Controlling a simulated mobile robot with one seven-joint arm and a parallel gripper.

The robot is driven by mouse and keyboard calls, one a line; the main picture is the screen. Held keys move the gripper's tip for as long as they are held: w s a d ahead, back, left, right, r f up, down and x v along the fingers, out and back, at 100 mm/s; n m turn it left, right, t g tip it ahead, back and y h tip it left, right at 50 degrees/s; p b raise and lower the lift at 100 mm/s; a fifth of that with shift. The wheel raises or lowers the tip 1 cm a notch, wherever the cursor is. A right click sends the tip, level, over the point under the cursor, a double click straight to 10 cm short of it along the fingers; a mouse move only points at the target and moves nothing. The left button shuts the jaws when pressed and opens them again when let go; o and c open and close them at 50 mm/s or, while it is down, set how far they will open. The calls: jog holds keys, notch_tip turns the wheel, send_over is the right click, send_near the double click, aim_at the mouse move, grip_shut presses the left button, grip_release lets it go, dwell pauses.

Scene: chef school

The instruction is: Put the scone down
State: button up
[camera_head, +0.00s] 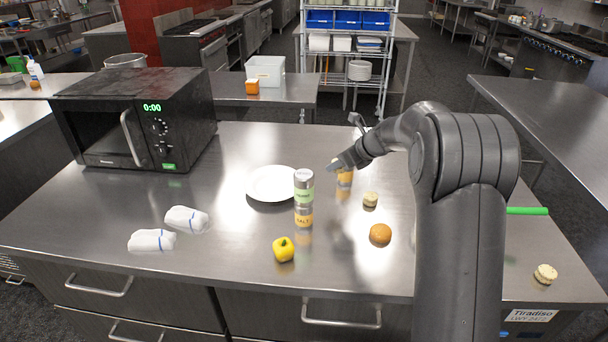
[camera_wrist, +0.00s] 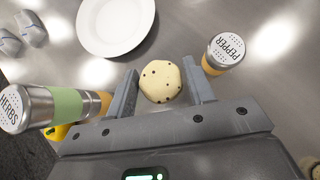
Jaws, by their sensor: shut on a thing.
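My gripper (camera_wrist: 163,88) is shut on a pale round scone with dark specks (camera_wrist: 160,81), held between the two fingertips. In the head view my gripper (camera_head: 338,164) is over the steel counter, right of the white plate (camera_head: 272,196); the held scone is hard to make out there. The plate also shows beyond the fingers in the wrist view (camera_wrist: 116,48). Two other scones rest on the counter: one (camera_head: 370,199) right of the plate, one (camera_head: 545,273) near the right front edge. The gap beneath the held scone cannot be judged.
A herbs shaker (camera_head: 304,180) appears stacked on a salt shaker (camera_head: 303,216), left of my gripper. A pepper shaker (camera_head: 345,180) is close by. An orange fruit (camera_head: 380,234), yellow pepper (camera_head: 284,249), rolled cloths (camera_head: 187,219) and microwave (camera_head: 140,118) share the counter.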

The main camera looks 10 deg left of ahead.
jog(key=s+a+n+g+y, duration=0.1)
jog(key=a+n+g, duration=0.15)
jog(key=a, duration=0.45)
send_over(281, 193)
jog(key=shift+n+t, duration=0.25)
jog(key=shift+t, duration=0.1)
notch_tip(281, 193, down, 6)
jog(key=shift+s+d+r, duration=0.1)
jog(key=shift+s+d, duration=0.05)
jog(key=shift+f, duration=2.05)
jog(key=shift+f, duration=0.1)
jog(key=shift+f, duration=0.25)
jog(key=o, duration=1.1)
jog(key=shift+c, duration=0.2)
jog(key=shift+r, duration=0.1)
